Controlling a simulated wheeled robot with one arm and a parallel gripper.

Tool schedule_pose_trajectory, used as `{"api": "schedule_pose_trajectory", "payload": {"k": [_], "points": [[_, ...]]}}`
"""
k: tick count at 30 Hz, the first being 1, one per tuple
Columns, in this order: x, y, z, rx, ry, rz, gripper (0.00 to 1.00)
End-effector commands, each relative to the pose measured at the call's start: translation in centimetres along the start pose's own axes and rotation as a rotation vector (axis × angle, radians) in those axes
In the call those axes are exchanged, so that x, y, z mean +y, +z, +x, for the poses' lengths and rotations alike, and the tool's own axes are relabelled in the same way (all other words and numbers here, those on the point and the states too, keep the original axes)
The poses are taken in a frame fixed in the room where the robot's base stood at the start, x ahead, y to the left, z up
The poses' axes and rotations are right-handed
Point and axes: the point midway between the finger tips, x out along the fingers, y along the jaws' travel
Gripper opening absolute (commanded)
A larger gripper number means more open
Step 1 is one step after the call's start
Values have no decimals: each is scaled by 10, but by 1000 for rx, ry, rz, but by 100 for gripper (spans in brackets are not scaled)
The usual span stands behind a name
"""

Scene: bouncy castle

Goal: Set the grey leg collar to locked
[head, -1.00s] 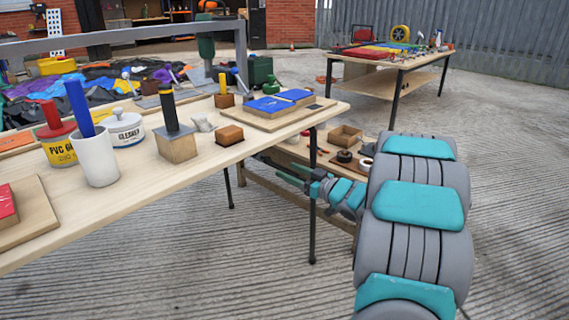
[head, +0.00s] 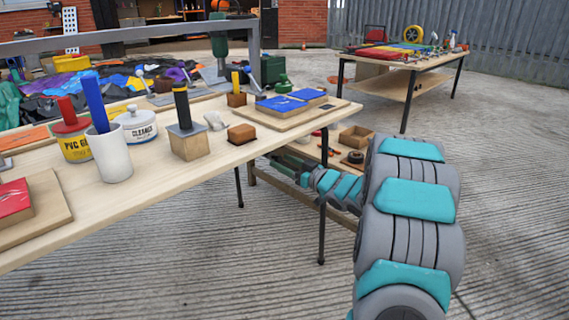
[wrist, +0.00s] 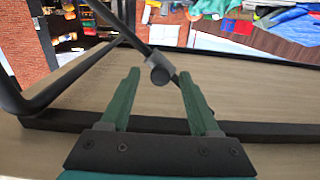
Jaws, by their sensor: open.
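The grey leg collar (wrist: 157,65) sits on a dark slanted leg or brace (wrist: 118,31) in the wrist view. A round grey knob shows on its near side. My gripper (wrist: 158,73) is open, with one green finger on each side of the collar. The fingertips are about level with the collar, and I see a gap on both sides. I cannot read the collar's locked or unlocked state. In the head view my arm reaches under the near workbench (head: 140,195), and the collar cannot be made out there.
A black bench leg (head: 322,200) stands close to my arm. A lower shelf under the bench holds an open wooden box (head: 356,136). Tins, a white cup (head: 109,152) and blocks stand on the benchtop. The concrete floor at right is clear.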

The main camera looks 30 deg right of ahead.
Motion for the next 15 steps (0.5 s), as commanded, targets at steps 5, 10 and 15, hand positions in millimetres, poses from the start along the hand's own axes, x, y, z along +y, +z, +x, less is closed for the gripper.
{"api": "schedule_pose_trajectory", "payload": {"k": [5,10,15], "points": [[0,0,0,0,0,0,54],[0,0,0,0,-1,-1,35],[0,0,0,0,-1,-1,16]]}}
